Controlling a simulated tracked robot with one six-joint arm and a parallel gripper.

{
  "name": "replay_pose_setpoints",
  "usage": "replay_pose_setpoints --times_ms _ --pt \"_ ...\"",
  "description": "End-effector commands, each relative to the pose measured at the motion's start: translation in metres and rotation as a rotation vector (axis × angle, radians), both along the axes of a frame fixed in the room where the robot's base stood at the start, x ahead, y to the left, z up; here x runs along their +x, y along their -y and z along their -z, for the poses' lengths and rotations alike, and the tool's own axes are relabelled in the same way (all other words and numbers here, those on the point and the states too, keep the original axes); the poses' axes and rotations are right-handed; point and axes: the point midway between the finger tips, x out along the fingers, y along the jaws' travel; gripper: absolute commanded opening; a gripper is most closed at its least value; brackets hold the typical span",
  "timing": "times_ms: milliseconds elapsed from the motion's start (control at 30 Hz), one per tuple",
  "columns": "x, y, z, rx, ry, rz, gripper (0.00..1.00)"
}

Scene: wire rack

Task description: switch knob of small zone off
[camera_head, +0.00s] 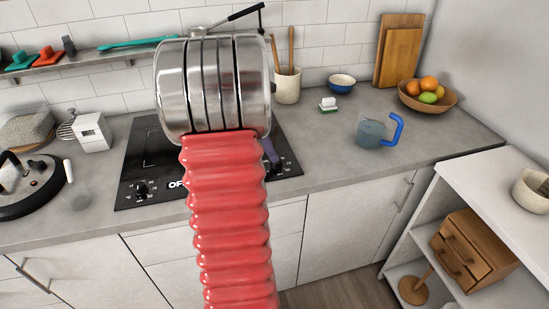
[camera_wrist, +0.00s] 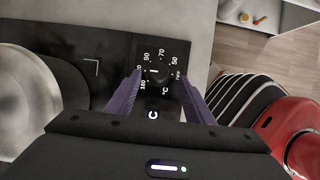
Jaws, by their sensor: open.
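The black cooktop (camera_head: 140,160) is set in the grey counter, with its middle hidden behind my arm in the head view. One knob (camera_head: 141,189) shows at its front left. Another dial lies at the front right, near the purple fingers of my gripper (camera_head: 270,153). In the wrist view my gripper (camera_wrist: 160,76) is open, with a finger on either side of this black dial (camera_wrist: 160,76). The dial has a white mark, with temperature numbers around it. Contact with the fingers cannot be told. Which zone each knob serves is not readable.
A large round metal vessel (camera_wrist: 25,95) stands left of the dial in the wrist view. A blue-handled jug (camera_head: 372,131), a sponge (camera_head: 328,105) and a fruit bowl (camera_head: 428,97) are on the right counter. A round lid (camera_head: 25,190) and a clear glass (camera_head: 79,194) are at left.

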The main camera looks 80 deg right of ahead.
Motion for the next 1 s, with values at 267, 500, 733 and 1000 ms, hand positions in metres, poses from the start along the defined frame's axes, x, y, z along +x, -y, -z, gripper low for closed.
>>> replay_pose_setpoints --times_ms 267,500,733,1000 --pt "-0.013 0.007 0.036 0.001 -0.002 0.001 0.48" --pt "-0.017 0.009 0.046 0.001 0.000 0.000 0.48" --pt "-0.016 0.010 0.045 0.000 0.000 0.000 0.46" --pt "-0.016 0.010 0.045 0.000 0.000 0.000 0.27"
